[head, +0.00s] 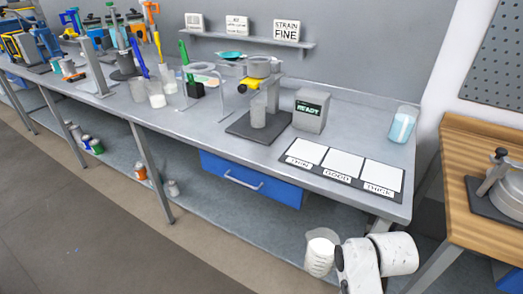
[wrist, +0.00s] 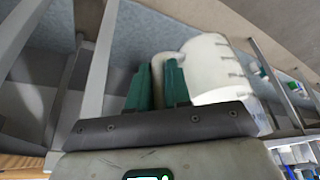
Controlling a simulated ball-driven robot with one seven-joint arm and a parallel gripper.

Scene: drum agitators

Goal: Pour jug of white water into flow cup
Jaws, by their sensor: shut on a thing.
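The jug of white water (head: 320,252) is a clear measuring jug with white content. It hangs in front of the bench, below the worktop, and looks roughly upright. In the wrist view the jug (wrist: 218,68) fills the upper middle, with its graduation marks showing. My gripper (wrist: 157,78) has green fingers shut on the jug's handle. In the head view the fingers are hidden behind my white arm. What looks like the flow cup (head: 257,83), yellow and black, is on a stand at mid-bench. A clear beaker (head: 258,113) stands below it.
A grey box reading READY (head: 309,110) stands right of the stand. A card with three white squares (head: 342,165) lies near the front edge. A beaker of pale blue liquid (head: 402,124) stands at the bench's right end. A wooden table (head: 470,150) is further right.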

